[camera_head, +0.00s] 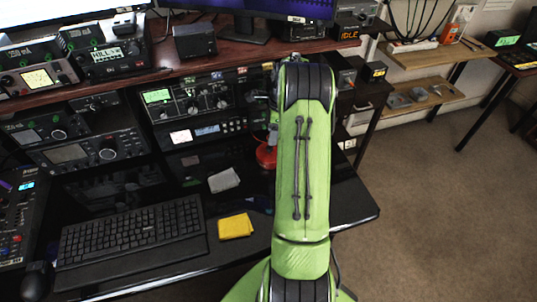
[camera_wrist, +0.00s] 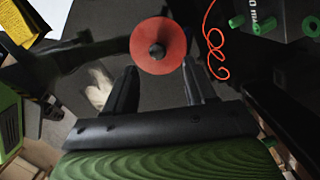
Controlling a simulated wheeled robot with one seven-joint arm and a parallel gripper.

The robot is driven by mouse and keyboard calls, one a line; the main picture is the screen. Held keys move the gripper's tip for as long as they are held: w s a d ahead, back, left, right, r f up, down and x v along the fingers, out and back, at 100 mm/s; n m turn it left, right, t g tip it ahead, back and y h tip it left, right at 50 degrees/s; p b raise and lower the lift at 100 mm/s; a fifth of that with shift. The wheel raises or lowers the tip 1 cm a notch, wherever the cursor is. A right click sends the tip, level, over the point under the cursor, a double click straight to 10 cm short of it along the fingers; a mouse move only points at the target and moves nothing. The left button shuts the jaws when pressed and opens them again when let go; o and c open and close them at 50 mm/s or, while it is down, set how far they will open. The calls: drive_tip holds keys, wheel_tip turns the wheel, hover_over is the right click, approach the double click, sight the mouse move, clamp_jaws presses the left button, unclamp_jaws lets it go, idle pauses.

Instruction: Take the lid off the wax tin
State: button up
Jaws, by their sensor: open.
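A round red wax tin lid (camera_wrist: 143,60) with a dark knob (camera_wrist: 157,51) at its middle shows at the top of the wrist view. In the head view the red tin (camera_head: 266,156) is on the black desk, partly hidden behind my green arm. My gripper (camera_wrist: 160,82) is open, with one dark finger on each side just below the red disc in the wrist picture. Nothing is between the fingers. The tin body under the lid is hidden in the wrist view. My gripper is hidden in the head view.
A yellow cloth (camera_head: 235,226), a grey cloth (camera_head: 223,180) and a keyboard (camera_head: 130,231) lie on the desk left of my arm. Radio units (camera_head: 190,101) stand behind. An orange coiled cord (camera_wrist: 216,45) shows right of the lid in the wrist view.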

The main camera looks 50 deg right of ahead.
sight(270, 147)
drive_tip(key=f, duration=0.2)
drive_tip(key=f+b, duration=0.1)
drive_tip(key=f, duration=0.1)
drive_tip(key=a+f, duration=0.1)
drive_tip(key=f, duration=0.1)
drive_tip(key=shift+w+b, duration=0.25)
drive_tip(key=shift+b, duration=0.1)
drive_tip(key=shift+c, duration=0.6)
clamp_jaws()
